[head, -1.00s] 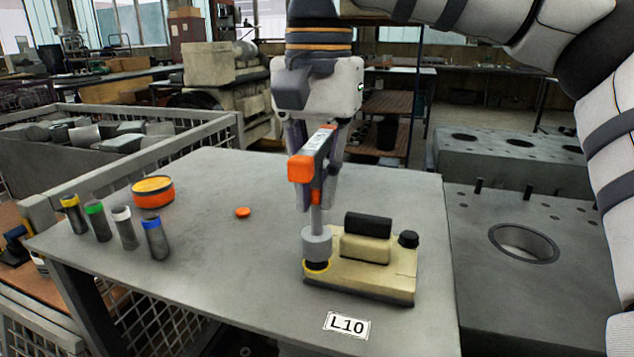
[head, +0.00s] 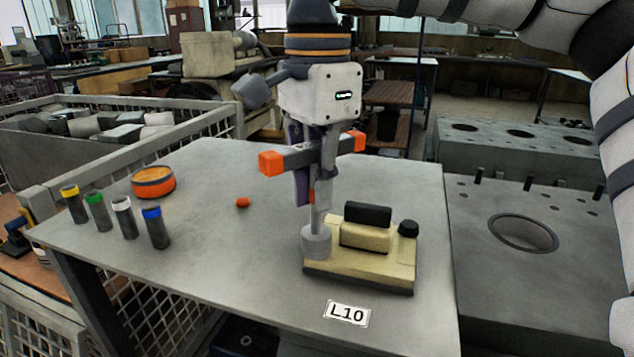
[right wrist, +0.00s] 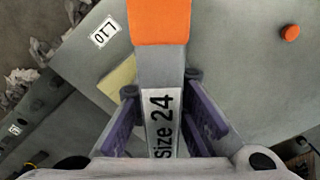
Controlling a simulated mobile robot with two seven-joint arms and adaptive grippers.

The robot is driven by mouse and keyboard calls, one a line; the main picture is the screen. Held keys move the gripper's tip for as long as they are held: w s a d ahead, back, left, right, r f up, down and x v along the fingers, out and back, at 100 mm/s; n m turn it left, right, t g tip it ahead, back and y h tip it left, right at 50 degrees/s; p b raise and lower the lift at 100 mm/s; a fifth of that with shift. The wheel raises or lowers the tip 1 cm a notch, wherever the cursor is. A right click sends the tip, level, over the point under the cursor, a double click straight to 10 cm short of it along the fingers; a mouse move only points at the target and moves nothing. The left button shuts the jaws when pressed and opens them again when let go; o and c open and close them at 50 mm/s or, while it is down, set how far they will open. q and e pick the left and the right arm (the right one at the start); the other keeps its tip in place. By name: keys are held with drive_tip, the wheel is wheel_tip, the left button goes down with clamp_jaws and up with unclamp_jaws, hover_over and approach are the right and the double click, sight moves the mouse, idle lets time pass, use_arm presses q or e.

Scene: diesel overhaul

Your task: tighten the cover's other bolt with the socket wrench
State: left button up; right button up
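The tan cover (head: 385,280) lies on the table near its front edge, with a dark block on top. A black bolt (head: 408,229) stands at its right end. My right gripper (head: 311,195) is shut on the socket wrench (head: 271,163), whose grey bar has orange ends. The wrench's shaft points down, and its socket (head: 316,240) sits over the cover's left end, hiding the bolt there. In the right wrist view, the wrench bar (right wrist: 163,120), marked "Size 24", lies between my purple fingers. My left gripper is not in view.
An L10 label (head: 347,313) lies on the table (head: 250,290) in front of the cover. An orange cap (head: 242,202), an orange-black round container (head: 153,182) and several colour-topped cylinders (head: 155,228) stand to the left. An engine block (head: 540,290) stands to the right.

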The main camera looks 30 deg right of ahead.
sight(317, 142)
clamp_jaws()
drive_tip(key=shift+r, duration=1.8)
wheel_tip(317, 142, up, 6)
drive_tip(key=shift+f, duration=0.1)
drive_tip(key=s+a, duration=0.3)
drive_tip(key=s, duration=0.3)
drive_tip(key=shift+a, duration=0.35)
